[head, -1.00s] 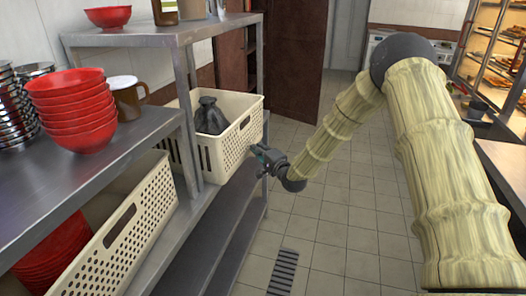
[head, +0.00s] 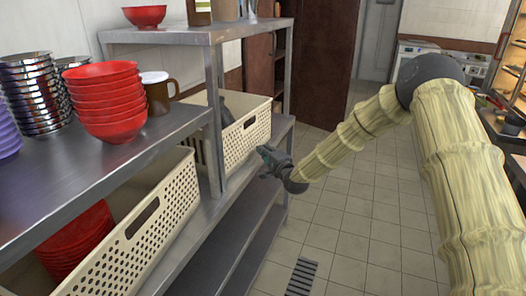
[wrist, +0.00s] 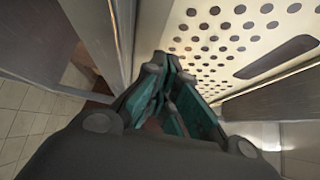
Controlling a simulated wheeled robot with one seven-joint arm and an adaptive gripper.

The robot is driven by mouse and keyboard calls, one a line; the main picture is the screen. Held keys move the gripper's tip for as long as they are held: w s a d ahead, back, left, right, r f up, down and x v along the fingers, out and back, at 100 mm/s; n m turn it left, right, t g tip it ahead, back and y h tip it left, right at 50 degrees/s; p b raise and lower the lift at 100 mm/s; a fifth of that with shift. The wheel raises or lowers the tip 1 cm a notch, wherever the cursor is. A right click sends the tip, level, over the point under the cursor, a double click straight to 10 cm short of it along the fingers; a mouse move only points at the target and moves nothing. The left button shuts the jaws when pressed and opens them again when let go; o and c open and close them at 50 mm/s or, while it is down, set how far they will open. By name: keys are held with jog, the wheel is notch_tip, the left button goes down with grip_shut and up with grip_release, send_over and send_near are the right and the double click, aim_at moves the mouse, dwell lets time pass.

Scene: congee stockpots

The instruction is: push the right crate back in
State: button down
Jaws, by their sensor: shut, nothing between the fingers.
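The right crate (head: 248,138) is a cream perforated basket on the middle shelf, beyond the shelf post. It has a slot handle in its front. A dark object (head: 226,113) inside it is mostly hidden by the post and crate wall. My gripper (head: 262,153) is shut and empty, at the lower part of the crate's front; whether it touches is hard to tell. In the wrist view the crate's perforated front (wrist: 228,48) fills the upper right, with my closed fingers (wrist: 168,68) close to it.
The left crate (head: 172,205) holds red bowls (head: 80,240). A shelf post (head: 213,150) stands between the crates. The tiled aisle (head: 350,215) is open.

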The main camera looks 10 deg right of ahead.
jog(key=w+d+v, duration=0.1)
jog(key=d+v, duration=0.1)
jog(key=v, duration=1)
jog(key=s+a+f+n+g+p, duration=0.2)
jog(key=s+f+g, duration=0.1)
jog(key=s+f, duration=0.5)
jog(key=s+a+f+n+g+h+p, duration=0.1)
jog(key=s+a+f+n+g+p, duration=0.15)
jog(key=s+f, duration=0.6)
jog(key=s+a+f+n+g+p, duration=0.1)
jog(key=s+a+f+n+g, duration=0.2)
jog(key=s+f, duration=0.5)
jog(key=s+d+f+n+g+h+p, duration=0.1)
jog(key=s+d+n+g, duration=0.1)
jog(key=s, duration=0.9)
jog(key=s+d+f+n+g+h+p, duration=0.1)
jog(key=s+g, duration=0.3)
jog(key=s, duration=0.7)
jog(key=s+d+n+g+h+p, duration=0.1)
jog(key=s+d+n+g+p, duration=0.2)
jog(key=s, duration=0.8)
jog(key=shift+f+n+h, duration=0.3)
jog(key=shift+f+n, duration=0.1)
jog(key=shift+n, duration=0.05)
